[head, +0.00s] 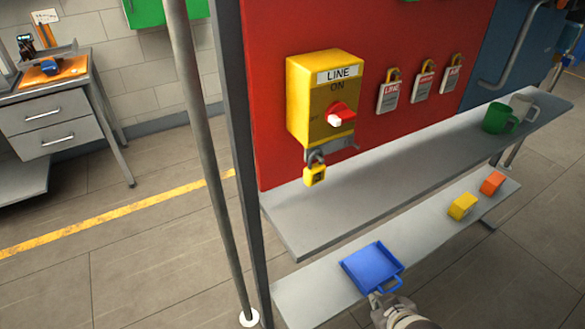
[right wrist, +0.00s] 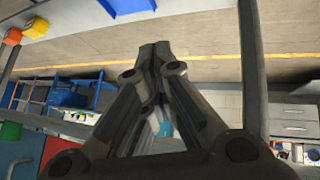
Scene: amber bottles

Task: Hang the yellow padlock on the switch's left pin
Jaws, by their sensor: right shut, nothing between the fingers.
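The yellow switch box (head: 322,100) labelled LINE is on the red panel, with a red and white knob. A grey bracket (head: 343,146) juts out under it. The yellow padlock (head: 315,175) hangs upright with its grey shackle at the bracket's left end; the pin itself is hidden behind the shackle. My right gripper (head: 374,298) is shut and empty, low in the head view, well below the padlock and near the blue tray's handle. Its closed fingers also show in the right wrist view (right wrist: 155,48). My left gripper is not in view.
A blue tray (head: 370,268), a yellow block (head: 462,206) and an orange block (head: 492,183) sit on the lower shelf. Green (head: 497,118) and grey mugs stand on the upper shelf (head: 390,165). Several red-and-white padlocks (head: 389,92) hang right of the switch. A grey post (head: 205,150) stands left.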

